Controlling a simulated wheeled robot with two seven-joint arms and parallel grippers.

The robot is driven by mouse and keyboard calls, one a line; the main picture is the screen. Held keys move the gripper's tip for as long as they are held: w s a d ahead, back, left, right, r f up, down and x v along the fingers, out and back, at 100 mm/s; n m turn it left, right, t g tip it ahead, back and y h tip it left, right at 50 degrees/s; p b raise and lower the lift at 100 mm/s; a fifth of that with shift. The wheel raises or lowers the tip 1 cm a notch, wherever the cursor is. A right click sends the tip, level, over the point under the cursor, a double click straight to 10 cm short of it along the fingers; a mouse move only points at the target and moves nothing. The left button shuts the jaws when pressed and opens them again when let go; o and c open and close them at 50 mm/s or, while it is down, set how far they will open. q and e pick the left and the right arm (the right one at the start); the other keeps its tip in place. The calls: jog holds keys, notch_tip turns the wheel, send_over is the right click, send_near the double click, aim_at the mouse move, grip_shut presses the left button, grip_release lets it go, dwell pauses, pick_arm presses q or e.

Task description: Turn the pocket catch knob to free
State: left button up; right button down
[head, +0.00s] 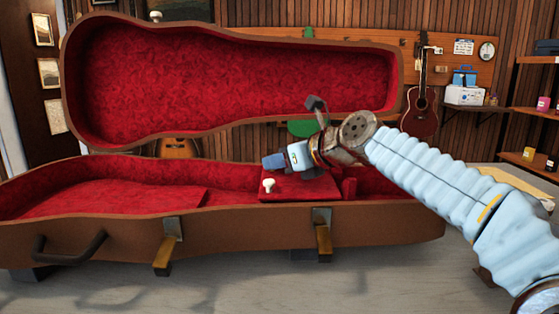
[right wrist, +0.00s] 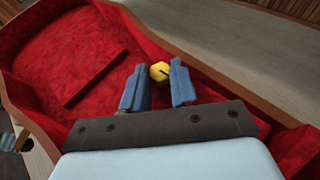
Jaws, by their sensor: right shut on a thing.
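The open ukulele case (head: 110,228) has a red plush inside, with a red pocket lid (head: 310,190) toward its right part. A small white knob (head: 268,185) stands on the front of that lid. My right gripper (head: 272,162) is over the pocket, its blue fingers pointing left. In the right wrist view a yellow knob (right wrist: 159,71) with a dark mark shows between the fingertips of the right gripper (right wrist: 157,86), which is shut on it. The fingers hide this yellow knob in the head view. My left gripper is not in view.
The raised case lid (head: 230,80) stands behind the arm. Two front latches hang open, one (head: 168,245) at mid-front and one (head: 322,235) further right. A dark handle (head: 68,246) is at the left front. A red guitar (head: 420,112) hangs on the back wall.

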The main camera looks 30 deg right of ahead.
jog(key=shift+d+n+y, duration=0.1)
jog(key=shift+n+y, duration=0.2)
jog(key=shift+y, duration=0.1)
jog(key=shift+w+d+r+n+g+y+p, duration=0.1)
jog(key=shift+n+g+y+p, duration=0.35)
jog(key=shift+n+y, duration=0.2)
jog(key=n+y+p, duration=0.1)
jog(key=n+g+y+p, duration=0.1)
jog(key=shift+w+d+r+n+y+p, duration=0.15)
jog(key=shift+d+n+y+p, duration=0.1)
jog(key=shift+y+p, duration=0.1)
jog(key=shift+w+d+n+g+y+p, duration=0.15)
jog(key=shift+n+g+y+p, duration=0.55)
jog(key=shift+n+g, duration=0.2)
jog(key=shift+d+f+n+g+y, duration=0.1)
jog(key=shift+f+n+g+y, duration=0.15)
jog(key=shift+n+g+y, duration=0.5)
jog(key=shift+w+n+g+y, duration=0.2)
jog(key=shift+n+g+y, duration=0.55)
jog(key=shift+n+g, duration=0.4)
jog(key=shift+n, duration=0.3)
